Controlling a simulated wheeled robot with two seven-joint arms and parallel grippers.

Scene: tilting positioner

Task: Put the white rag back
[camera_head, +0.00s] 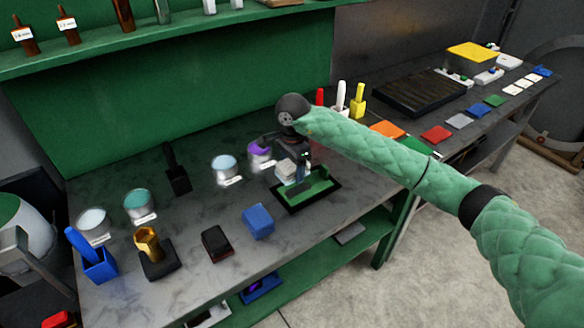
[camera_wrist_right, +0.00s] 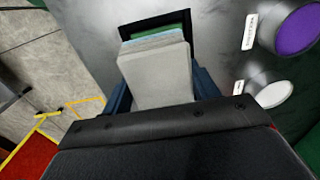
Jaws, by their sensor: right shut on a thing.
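The white rag (camera_head: 284,170) looks like a pale folded block in the head view. In the right wrist view the white rag (camera_wrist_right: 157,75) shows a light bluish layer at its far edge. My right gripper (camera_head: 292,172) is shut on it, with dark blue fingers on both sides of it in the wrist view. It is over the left part of a green tray with a black rim (camera_head: 333,186); I cannot tell whether the rag touches the tray. The tray (camera_wrist_right: 177,30) shows beyond the rag in the wrist view. My left gripper is not in view.
Open tins (camera_head: 224,170) stand left of and behind the tray, one with purple contents (camera_head: 262,154). A blue block (camera_head: 258,221) and a dark block (camera_head: 217,243) lie in front. Coloured squares, including red (camera_head: 436,134), lie on the right bench.

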